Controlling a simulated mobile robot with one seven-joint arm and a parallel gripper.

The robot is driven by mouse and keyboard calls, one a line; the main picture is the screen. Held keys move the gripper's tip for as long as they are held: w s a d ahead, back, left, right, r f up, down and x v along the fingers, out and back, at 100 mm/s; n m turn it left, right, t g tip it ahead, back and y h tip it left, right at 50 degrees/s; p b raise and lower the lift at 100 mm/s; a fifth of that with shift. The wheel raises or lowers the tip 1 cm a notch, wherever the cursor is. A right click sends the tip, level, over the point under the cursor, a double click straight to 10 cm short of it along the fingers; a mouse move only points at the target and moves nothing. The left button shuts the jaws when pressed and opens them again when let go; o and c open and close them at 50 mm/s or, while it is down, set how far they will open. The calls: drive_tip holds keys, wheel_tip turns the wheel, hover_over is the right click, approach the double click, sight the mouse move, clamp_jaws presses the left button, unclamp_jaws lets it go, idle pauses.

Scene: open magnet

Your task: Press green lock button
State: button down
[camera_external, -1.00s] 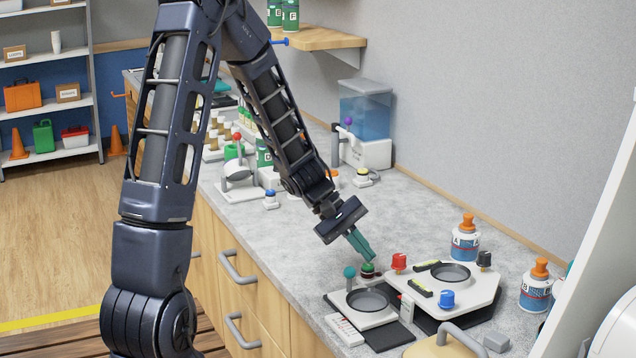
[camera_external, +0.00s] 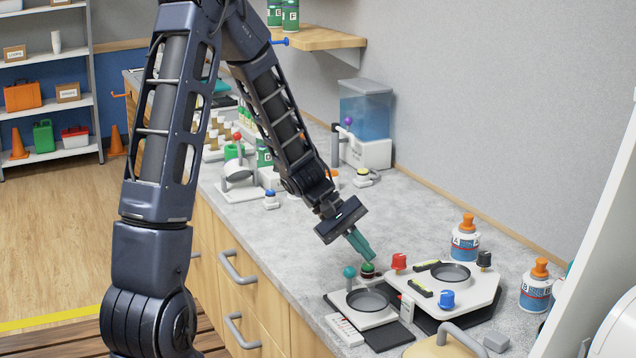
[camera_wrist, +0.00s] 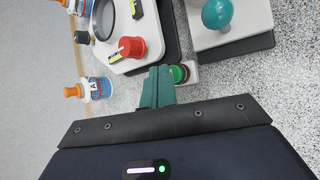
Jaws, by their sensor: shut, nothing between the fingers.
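The green lock button (camera_external: 368,267) is a round green cap on a dark ring and a small pale base, on the counter behind the teal-knobbed device. My gripper (camera_external: 366,257) has teal fingers that point down at it, with the tips just above or touching the cap; I cannot tell which. In the wrist view the green button (camera_wrist: 178,74) shows just right of the closed fingertips (camera_wrist: 160,72), partly hidden by them. The fingers are together and hold nothing.
A teal knob (camera_external: 349,272) stands close to the left of the button. A red knob (camera_external: 399,261) on the white hexagonal plate (camera_external: 470,300) stands to its right. Bottle A (camera_external: 465,240) is farther back.

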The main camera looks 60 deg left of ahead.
drive_tip(key=shift+f, duration=0.1)
idle(0.3)
drive_tip(key=shift+f, duration=0.35)
idle(0.3)
drive_tip(key=shift+r, duration=0.45)
drive_tip(key=shift+r, duration=3)
